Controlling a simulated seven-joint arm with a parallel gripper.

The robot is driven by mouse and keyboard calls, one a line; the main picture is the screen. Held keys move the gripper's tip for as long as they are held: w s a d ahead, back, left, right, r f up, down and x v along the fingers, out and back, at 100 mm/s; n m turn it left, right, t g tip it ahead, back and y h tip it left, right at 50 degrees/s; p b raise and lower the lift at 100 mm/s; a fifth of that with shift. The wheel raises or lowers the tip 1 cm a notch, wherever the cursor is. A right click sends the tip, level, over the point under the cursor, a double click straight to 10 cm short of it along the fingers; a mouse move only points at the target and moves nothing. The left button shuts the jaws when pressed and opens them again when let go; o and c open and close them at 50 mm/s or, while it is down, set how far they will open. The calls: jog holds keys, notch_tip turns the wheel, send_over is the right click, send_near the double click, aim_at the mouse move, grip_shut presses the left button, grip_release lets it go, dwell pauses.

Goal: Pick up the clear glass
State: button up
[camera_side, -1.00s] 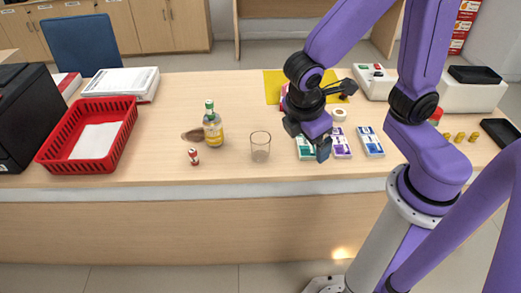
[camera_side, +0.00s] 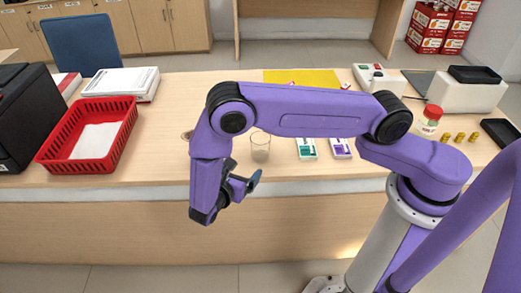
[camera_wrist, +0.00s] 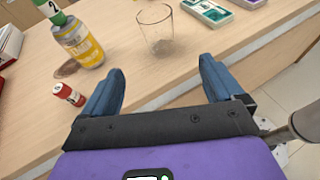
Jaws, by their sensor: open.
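The clear glass (camera_side: 260,150) stands upright on the wooden counter, just behind my gripper in the side view. In the wrist view the glass (camera_wrist: 156,32) is ahead of the gap between my fingers and not between them. My gripper (camera_wrist: 160,88) has its two blue fingers spread apart with nothing between them. In the side view my gripper (camera_side: 248,184) is in front of the counter's front edge, pointing right. It does not touch the glass.
A red basket (camera_side: 74,164) sits at the left. The counter between basket and arm is clear.

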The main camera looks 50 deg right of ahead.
aim_at(257, 152)
jog(key=shift+n+t, duration=0.4)
jog(key=x, duration=0.8)
jog(key=f+x, duration=0.1)
jog(key=x, duration=0.3)
jog(key=shift+d+f, duration=0.1)
jog(key=shift+d, duration=0.05)
jog(key=shift+s+x, duration=0.2)
jog(key=shift+x, duration=2.5)
jog(key=shift+f, duration=0.15)
jog(key=c, duration=1.1)
